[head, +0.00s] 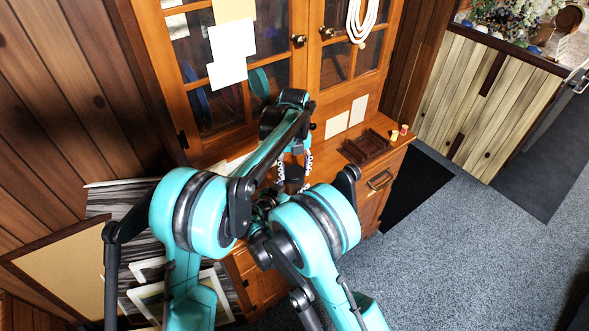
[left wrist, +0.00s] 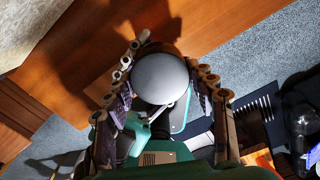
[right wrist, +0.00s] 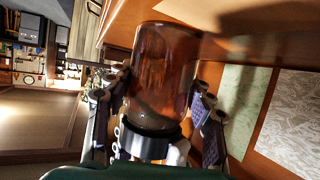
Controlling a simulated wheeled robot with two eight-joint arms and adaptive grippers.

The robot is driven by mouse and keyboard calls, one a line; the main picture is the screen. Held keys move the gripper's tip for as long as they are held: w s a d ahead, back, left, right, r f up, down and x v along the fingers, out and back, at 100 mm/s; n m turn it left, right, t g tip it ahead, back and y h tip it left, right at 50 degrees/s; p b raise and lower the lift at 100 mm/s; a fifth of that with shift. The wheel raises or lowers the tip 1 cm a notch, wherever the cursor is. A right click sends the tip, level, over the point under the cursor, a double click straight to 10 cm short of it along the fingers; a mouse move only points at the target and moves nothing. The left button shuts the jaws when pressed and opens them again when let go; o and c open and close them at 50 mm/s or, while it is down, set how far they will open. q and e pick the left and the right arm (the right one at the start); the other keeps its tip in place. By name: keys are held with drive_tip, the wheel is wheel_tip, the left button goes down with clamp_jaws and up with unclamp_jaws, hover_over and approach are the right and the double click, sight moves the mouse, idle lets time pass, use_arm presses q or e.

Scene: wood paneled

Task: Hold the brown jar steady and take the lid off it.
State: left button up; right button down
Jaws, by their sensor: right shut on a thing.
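The brown glass jar (right wrist: 160,70) fills the middle of the right wrist view. My right gripper (right wrist: 160,85) is shut on it, with a finger on each side. A black band (right wrist: 145,140) circles the jar's end nearest the palm. In the left wrist view the round grey lid (left wrist: 160,79) sits between the fingers of my left gripper (left wrist: 168,50). The fingers lie very close on both sides; whether they press on it is unclear. In the head view my left gripper (head: 294,166) comes down around the dark jar top (head: 293,172). My right gripper is mostly hidden there by my arms.
The jar is at a wooden cabinet (head: 340,133) with glass doors behind. A brown tray (head: 367,146) and small red and yellow items (head: 398,132) stand to the right on its top. Pale sheets (head: 347,117) lie behind. Framed pictures (head: 150,292) lean at lower left.

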use_arm(q)
drive_tip(key=n, duration=0.3)
drive_tip(key=shift+n, duration=0.3)
drive_tip(key=n, duration=0.4)
drive_tip(key=shift+n, duration=0.4)
drive_tip(key=n, duration=2.1)
drive_tip(key=shift+r, duration=0.1)
drive_tip(key=n, duration=2.4)
drive_tip(key=shift+n, duration=0.4)
